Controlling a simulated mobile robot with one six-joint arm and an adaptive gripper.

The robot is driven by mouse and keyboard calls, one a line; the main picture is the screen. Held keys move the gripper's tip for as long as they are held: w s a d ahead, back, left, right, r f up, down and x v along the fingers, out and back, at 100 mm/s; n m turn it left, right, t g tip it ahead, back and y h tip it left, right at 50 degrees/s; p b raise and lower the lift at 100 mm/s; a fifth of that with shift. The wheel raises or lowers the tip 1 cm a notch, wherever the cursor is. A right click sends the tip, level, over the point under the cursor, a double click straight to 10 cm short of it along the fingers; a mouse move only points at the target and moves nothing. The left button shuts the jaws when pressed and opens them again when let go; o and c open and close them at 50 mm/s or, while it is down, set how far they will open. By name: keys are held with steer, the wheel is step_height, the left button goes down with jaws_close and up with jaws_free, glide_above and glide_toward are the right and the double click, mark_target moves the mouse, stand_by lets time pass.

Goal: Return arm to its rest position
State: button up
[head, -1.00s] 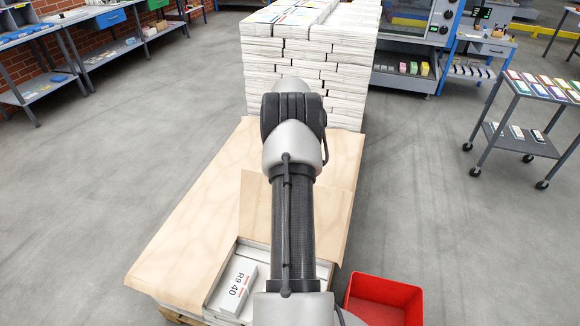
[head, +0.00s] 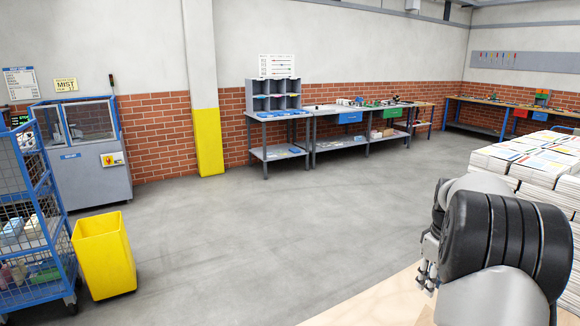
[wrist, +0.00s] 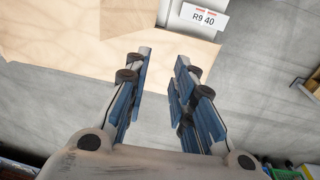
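My arm (head: 500,240) shows at the lower right of the head view, bent, beside the stack of newspapers. Part of my gripper (head: 428,268) shows at its left, mostly hidden behind the arm. In the wrist view my gripper (wrist: 164,60) has its two blue-padded fingers apart with nothing between them. Below it are the edge of a pale wooden board (wrist: 110,22) and the grey floor. A white box marked R9 40 (wrist: 203,18) lies at the top of the wrist view, apart from the fingers.
Newspaper stacks (head: 535,165) stand close behind my arm at the right. A yellow bin (head: 104,255), a blue cage trolley (head: 35,215) and a grey machine (head: 85,165) are at the left. Workbenches (head: 335,140) line the brick wall. The middle floor is clear.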

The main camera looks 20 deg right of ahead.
steer(key=a+r+t, duration=0.1)
steer(key=a+r, duration=0.5)
steer(key=a, duration=0.7)
steer(key=a+r+t, duration=0.1)
steer(key=a+r, duration=0.4)
steer(key=a, duration=0.8)
steer(key=s+a+f+t+y, duration=0.1)
steer(key=s+a+f, duration=0.2)
steer(key=s+a, duration=1.1)
steer(key=a, duration=0.3)
steer(key=shift+s+a+m+t, duration=0.2)
steer(key=shift+a+m+t, duration=0.1)
steer(key=shift+a+t, duration=0.1)
steer(key=shift+f, duration=0.1)
